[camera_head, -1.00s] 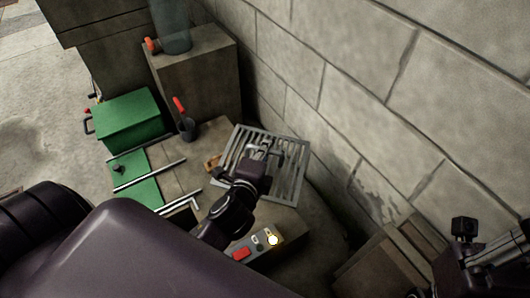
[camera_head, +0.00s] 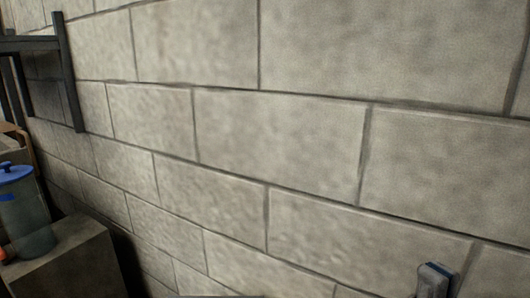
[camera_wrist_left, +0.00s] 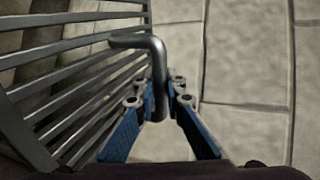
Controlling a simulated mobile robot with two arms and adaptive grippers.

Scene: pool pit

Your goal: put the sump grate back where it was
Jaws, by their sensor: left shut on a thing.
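In the left wrist view, the grey slatted sump grate (camera_wrist_left: 60,48) fills the left side, its bars slanting across the picture. My left gripper (camera_wrist_left: 160,105) is shut on a bent grey bar (camera_wrist_left: 153,52) at the grate's right edge, which looks like its handle. Whether the grate rests on anything cannot be seen. In the head view, only a small grey-blue tip of my right gripper (camera_head: 436,280) shows at the bottom right, in front of the wall. Its opening cannot be made out. The grate and the left gripper are outside the head view.
A block wall (camera_head: 280,130) fills most of the head view. A clear jar with a blue lid (camera_head: 25,215) stands on a stone block (camera_head: 70,265) at the lower left. A dark metal frame (camera_head: 68,75) is at the upper left.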

